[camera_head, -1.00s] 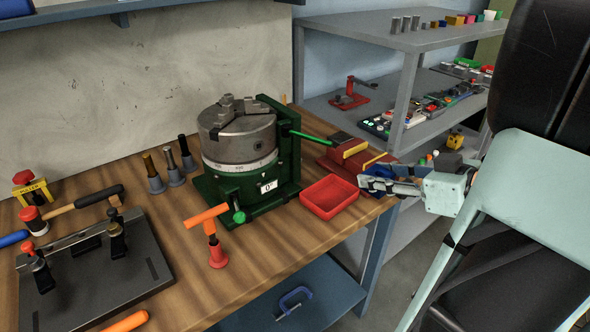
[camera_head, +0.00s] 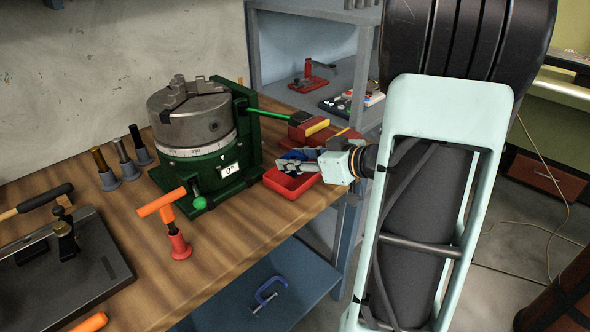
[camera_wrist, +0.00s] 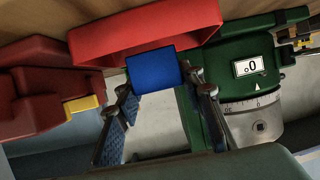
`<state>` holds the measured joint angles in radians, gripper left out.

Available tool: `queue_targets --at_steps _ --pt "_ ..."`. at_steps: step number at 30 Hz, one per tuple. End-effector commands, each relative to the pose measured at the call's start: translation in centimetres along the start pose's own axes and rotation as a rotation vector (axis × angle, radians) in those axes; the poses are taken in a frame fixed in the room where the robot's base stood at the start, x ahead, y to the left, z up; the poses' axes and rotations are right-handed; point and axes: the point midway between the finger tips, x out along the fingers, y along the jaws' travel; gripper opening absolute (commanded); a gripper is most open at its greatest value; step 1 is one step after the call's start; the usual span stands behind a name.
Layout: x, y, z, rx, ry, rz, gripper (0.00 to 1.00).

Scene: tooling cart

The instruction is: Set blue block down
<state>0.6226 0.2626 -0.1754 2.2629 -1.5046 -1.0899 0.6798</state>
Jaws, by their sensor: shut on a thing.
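The blue block (camera_wrist: 154,72) is between the fingers of my gripper (camera_wrist: 160,88) in the wrist view, and the gripper is shut on it. In the head view my gripper (camera_head: 296,163) is over the back part of the red tray (camera_head: 293,187), and its fingers largely hide the block. In the wrist view the block overlaps the near wall of the red tray (camera_wrist: 145,28). I cannot tell the gap between the block and the tray floor. The tray sits near the right edge of the wooden bench.
The green rotary chuck (camera_head: 192,125) stands close left of the tray, with a green-handled lever reaching toward a red vise (camera_head: 318,130) behind it. An orange-handled tool (camera_head: 175,230) stands in front. The wooden bench (camera_head: 245,232) has free room before the chuck.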

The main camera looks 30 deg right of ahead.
Motion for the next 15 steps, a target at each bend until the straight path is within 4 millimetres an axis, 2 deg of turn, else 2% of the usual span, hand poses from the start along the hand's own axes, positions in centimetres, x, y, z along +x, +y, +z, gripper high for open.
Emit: queue_targets --at_steps 1,3,15 --pt "0.4 0.0 1.3 0.006 -0.001 0.001 0.04" --pt "0.8 0.0 2.1 0.005 -0.001 0.001 0.04" --pt "0.9 0.0 2.6 0.002 0.000 0.001 0.04"
